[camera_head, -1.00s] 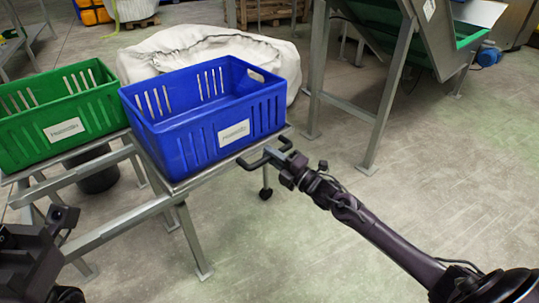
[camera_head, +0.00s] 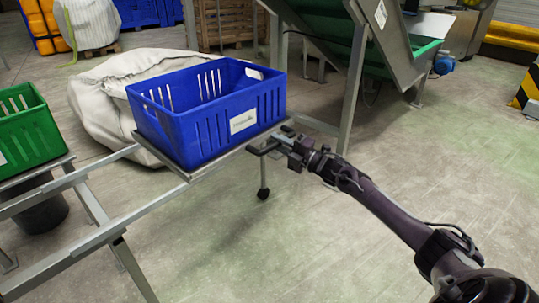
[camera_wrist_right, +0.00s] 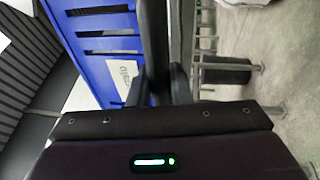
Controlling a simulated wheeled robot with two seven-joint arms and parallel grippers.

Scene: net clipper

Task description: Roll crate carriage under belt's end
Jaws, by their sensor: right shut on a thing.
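The crate carriage (camera_head: 205,171) is a grey metal platform on rails, bearing a blue crate (camera_head: 205,138) with a white label. My right gripper (camera_head: 284,143) is shut on the dark handle (camera_head: 262,150) at the carriage's right side. In the right wrist view the fingers (camera_wrist_right: 160,85) close around a dark bar, with the blue crate (camera_wrist_right: 95,50) beside them. The belt conveyor (camera_head: 378,60), with a green belt and grey legs, stands behind and to the right of the carriage. My left gripper is out of view.
A green crate (camera_head: 25,133) stands at the left edge. Metal rails (camera_head: 110,232) run along the lower left. A white bulk bag (camera_head: 95,115) lies behind the blue crate. A conveyor leg (camera_head: 353,90) stands close behind the handle.

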